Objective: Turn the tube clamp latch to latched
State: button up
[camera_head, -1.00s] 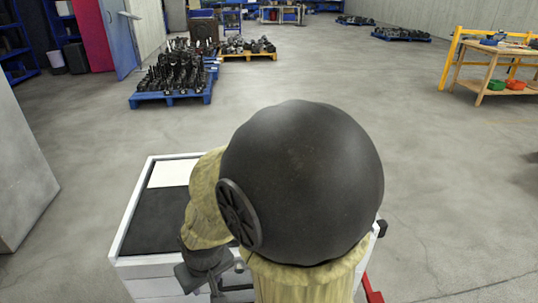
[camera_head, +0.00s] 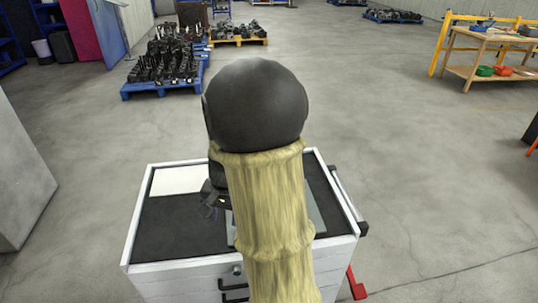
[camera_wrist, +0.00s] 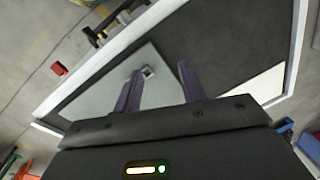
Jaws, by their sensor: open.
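A small metallic piece (camera_wrist: 147,72), which looks like the tube clamp, stands on a grey plate (camera_wrist: 92,90) in the wrist view. Its latch is too small to make out. My gripper (camera_wrist: 160,70) is open, its two dark fingers apart above the plate and mat. The metallic piece shows beside the tip of the left finger; I cannot tell whether they touch. In the head view my arm hides the clamp and most of the plate (camera_head: 316,218). Part of my gripper (camera_head: 211,206) shows left of the arm.
The plate lies on a white cart (camera_head: 135,225) with a dark mat (camera_head: 180,230) and a white sheet (camera_head: 178,180). A handle (camera_head: 347,195) is on the cart's right side. Loaded pallets (camera_head: 160,85) and a workbench (camera_head: 490,50) stand farther off.

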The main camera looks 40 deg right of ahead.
jog(key=d+r+m+y+p, duration=0.1)
jog(key=d+r+m+p, duration=0.6)
jog(key=d, duration=0.5)
jog(key=d+r+m+t+y+p, duration=0.1)
jog(key=d+r+m+p, duration=0.7)
jog(key=d, duration=0.4)
jog(key=r+p, duration=0.1)
jog(key=p, duration=0.1)
jog(key=shift+w+d+r+y+p, duration=0.25)
jog(key=shift+w+d+y+p, duration=0.1)
jog(key=shift+w+y, duration=0.05)
jog(key=p+x, duration=0.1)
jog(key=x, duration=0.4)
jog(key=p+x, duration=0.2)
jog(key=x, duration=0.4)
jog(key=p+x, duration=0.2)
jog(key=x, duration=0.4)
jog(key=shift+w+f, duration=0.15)
jog(key=shift+w, duration=0.2)
grip_shut()
